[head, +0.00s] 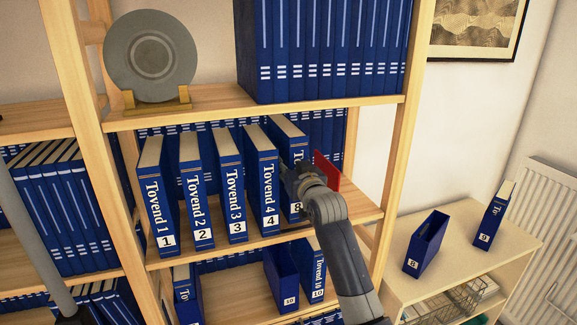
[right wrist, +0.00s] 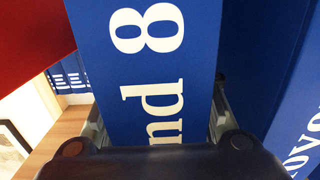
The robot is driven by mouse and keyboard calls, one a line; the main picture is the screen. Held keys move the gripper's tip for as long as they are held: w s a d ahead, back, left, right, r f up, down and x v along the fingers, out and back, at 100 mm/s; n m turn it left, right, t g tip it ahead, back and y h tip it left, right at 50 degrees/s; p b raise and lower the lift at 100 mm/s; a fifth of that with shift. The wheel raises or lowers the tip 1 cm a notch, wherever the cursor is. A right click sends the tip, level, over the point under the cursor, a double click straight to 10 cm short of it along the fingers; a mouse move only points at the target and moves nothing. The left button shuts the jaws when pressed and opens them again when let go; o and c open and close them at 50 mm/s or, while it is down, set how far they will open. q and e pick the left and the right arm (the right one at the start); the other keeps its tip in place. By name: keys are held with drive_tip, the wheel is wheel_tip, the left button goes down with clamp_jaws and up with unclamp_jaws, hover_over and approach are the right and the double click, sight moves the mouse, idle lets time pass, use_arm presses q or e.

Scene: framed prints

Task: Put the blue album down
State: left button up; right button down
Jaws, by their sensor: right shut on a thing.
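The blue album marked "Tovend 8" (head: 291,143) stands upright on the middle shelf (head: 345,218), just right of the blue album "Tovend 4" (head: 262,185). My right gripper (head: 298,177) is at its spine, with one finger on each side. In the right wrist view the spine with "nd 8" (right wrist: 150,75) fills the middle, between the fingers (right wrist: 155,130). The gripper is shut on this album. Its lower end seems to be at the shelf board, but I cannot tell whether it rests there. My left gripper is out of view.
Albums "Tovend 1" (head: 158,200), "2" (head: 195,195) and "3" (head: 230,190) stand left. A red panel (head: 327,171) is close on the right. A shelf post (head: 396,150) stands beyond it. A low cabinet (head: 460,240) holds a blue case (head: 427,240) and a blue album (head: 494,214).

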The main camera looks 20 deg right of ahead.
drive_tip(key=shift+s+f+p, duration=0.1)
drive_tip(key=shift+f+p, duration=0.2)
drive_tip(key=shift+f, duration=0.5)
drive_tip(key=c, duration=1.2)
unclamp_jaws()
drive_tip(key=shift+f, duration=0.25)
drive_tip(key=shift+c, duration=0.2)
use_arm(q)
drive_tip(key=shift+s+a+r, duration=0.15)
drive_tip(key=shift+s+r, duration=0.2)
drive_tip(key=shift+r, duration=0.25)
use_arm(e)
drive_tip(key=shift+s, duration=0.1)
drive_tip(key=shift+r, duration=0.1)
drive_tip(key=shift+s, duration=0.1)
use_arm(q)
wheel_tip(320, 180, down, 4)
drive_tip(key=b, duration=0.3)
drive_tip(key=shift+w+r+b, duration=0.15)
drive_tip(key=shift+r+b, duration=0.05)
drive_tip(key=shift+b, duration=0.15)
use_arm(e)
drive_tip(key=s, duration=1.1)
drive_tip(key=shift+s+d, duration=0.2)
drive_tip(key=shift+s, duration=0.15)
